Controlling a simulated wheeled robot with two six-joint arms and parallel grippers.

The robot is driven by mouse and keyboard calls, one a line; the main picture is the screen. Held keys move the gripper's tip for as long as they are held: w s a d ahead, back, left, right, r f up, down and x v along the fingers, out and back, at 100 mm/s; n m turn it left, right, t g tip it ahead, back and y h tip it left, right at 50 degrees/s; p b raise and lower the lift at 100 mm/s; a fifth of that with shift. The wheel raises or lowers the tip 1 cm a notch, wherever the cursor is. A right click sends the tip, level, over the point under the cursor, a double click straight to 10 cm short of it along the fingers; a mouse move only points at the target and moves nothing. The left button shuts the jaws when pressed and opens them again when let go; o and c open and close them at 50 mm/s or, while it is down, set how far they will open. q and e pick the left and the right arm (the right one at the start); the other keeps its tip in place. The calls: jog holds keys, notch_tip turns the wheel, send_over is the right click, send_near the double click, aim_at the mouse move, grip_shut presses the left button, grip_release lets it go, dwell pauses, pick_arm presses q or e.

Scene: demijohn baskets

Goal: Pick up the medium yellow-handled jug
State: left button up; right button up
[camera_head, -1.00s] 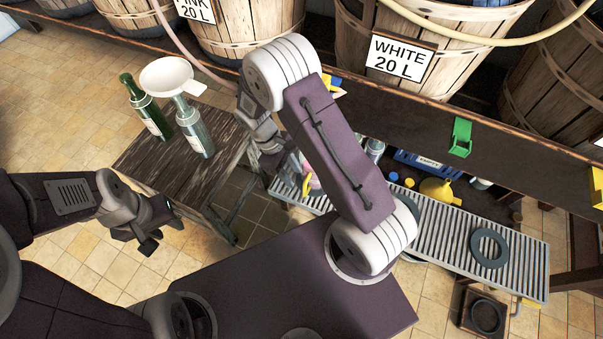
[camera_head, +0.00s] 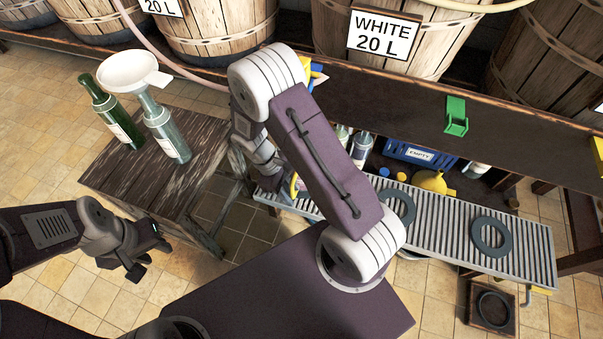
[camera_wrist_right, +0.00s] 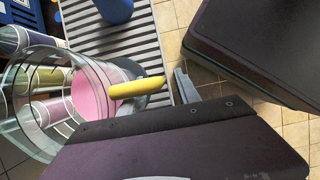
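A clear jug (camera_wrist_right: 42,100) with a yellow handle (camera_wrist_right: 137,88) and pink showing inside is large in the right wrist view. In the head view only a sliver of its yellow handle (camera_head: 294,185) shows beside my right arm. My right gripper is mostly hidden; one grey finger (camera_wrist_right: 186,87) shows just right of the handle's end, with a small gap. The other finger is hidden, so its opening is unclear. My left gripper (camera_head: 148,256) is open and empty, below the wooden table at left.
A slatted metal rack (camera_head: 450,232) holds dark rings. Bottles, a blue crate (camera_head: 420,154) and a yellow funnel (camera_head: 432,182) stand behind it. A wooden table (camera_head: 120,170) holds a green bottle (camera_head: 115,118) and a clear bottle with a white funnel (camera_head: 130,70). Barrels stand on the shelf above.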

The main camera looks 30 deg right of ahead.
grip_shut()
dwell(1.3)
